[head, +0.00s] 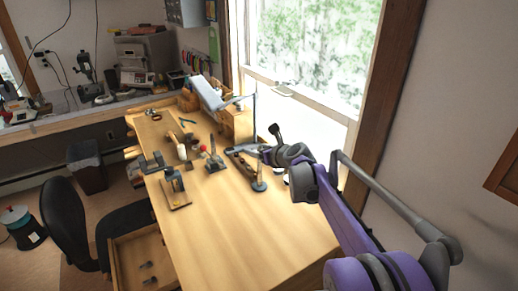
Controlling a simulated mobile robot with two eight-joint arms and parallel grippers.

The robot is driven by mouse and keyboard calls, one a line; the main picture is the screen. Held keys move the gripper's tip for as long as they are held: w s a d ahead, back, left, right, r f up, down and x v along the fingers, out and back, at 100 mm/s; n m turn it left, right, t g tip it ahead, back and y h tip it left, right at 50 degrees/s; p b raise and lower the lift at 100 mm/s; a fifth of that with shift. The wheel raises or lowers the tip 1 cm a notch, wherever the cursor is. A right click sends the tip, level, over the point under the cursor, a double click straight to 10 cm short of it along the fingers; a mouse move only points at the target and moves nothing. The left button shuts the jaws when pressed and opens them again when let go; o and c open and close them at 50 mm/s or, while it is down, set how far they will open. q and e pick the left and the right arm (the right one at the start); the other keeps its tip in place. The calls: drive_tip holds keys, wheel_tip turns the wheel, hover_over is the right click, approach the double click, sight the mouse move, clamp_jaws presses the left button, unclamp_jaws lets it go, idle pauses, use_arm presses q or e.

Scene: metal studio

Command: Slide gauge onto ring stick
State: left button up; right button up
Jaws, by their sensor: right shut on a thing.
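My right gripper (238,150) reaches in from the right over the bench, at the end of my purple and grey arm. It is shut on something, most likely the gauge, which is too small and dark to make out. A slim upright stick on a round base (259,186), probably the ring stick, stands on the bench just below and in front of the gripper. I cannot tell whether the held thing touches the stick. My left gripper is not in view.
The wooden workbench (235,235) has a clear front half. A small clamp-like stand (174,181), a tapered tool on a block (214,158) and other small tools stand farther back. A desk lamp (207,92) is at the rear. A black chair (72,220) stands left, by an open drawer (142,258).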

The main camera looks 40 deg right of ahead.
drive_tip(key=shift+d, duration=0.4)
idle(0.3)
drive_tip(key=shift+s+f+b, duration=0.1)
drive_tip(key=shift+f+b, duration=0.3)
drive_tip(key=shift+f, duration=0.35)
drive_tip(key=shift+a+f, duration=0.1)
drive_tip(key=shift+f, duration=0.15)
clamp_jaws()
drive_tip(key=shift+f+b, duration=0.45)
drive_tip(key=shift+f, duration=0.3)
